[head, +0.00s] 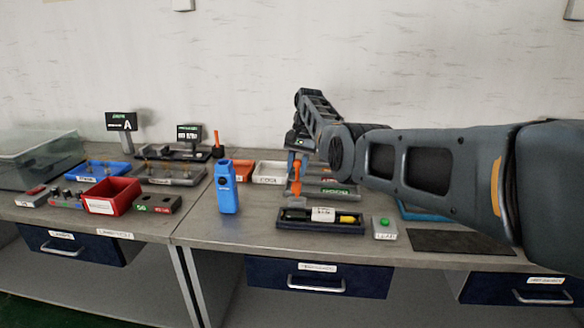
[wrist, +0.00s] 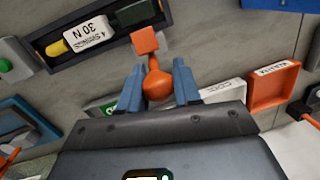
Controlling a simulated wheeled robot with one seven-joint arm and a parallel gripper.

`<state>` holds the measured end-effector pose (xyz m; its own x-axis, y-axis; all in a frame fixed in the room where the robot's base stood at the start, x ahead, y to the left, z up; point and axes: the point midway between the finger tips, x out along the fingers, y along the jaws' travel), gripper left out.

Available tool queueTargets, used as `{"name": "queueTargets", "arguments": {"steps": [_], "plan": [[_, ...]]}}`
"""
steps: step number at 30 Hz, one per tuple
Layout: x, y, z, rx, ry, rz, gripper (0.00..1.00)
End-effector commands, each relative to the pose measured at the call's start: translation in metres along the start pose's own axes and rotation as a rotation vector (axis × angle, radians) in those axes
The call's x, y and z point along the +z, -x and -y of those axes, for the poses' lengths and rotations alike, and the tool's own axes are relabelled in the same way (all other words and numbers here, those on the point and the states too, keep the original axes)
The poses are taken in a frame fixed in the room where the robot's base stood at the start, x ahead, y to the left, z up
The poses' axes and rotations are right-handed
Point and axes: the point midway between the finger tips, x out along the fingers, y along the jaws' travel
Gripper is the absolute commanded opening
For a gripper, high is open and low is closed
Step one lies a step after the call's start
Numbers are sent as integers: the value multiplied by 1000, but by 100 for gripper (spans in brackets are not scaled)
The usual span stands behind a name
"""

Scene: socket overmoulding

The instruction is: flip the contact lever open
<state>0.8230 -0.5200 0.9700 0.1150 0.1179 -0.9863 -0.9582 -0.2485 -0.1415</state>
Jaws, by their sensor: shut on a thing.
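The orange contact lever (wrist: 157,86) has a rounded knob and a square block at its far end in the wrist view. My gripper (wrist: 160,84) has its two blue fingers on either side of the knob, shut on it. In the head view the orange lever (head: 296,180) stands behind the dark tray, with my gripper at its upper part, largely hidden by my arm. The lever's base and hinge are mostly hidden by my gripper. A green label (wrist: 108,108) shows beside the left finger.
A dark tray (head: 290,224) with a yellow-ended tool lies in front of the lever. A box with a green button (head: 384,222) stands to its right. A blue handheld device (head: 227,190) stands upright to the left. White (head: 268,172) and orange (head: 242,170) bins are behind.

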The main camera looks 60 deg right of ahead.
Motion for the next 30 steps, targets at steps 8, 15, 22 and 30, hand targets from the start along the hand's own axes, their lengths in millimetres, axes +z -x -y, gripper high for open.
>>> {"name": "queueTargets", "arguments": {"steps": [8,15,22,30], "plan": [[0,-4,-11,11,-9,48,0],[0,-5,-14,14,-11,58,0],[1,-6,-15,16,-12,61,0],[0,-4,-13,13,-10,57,54]]}}
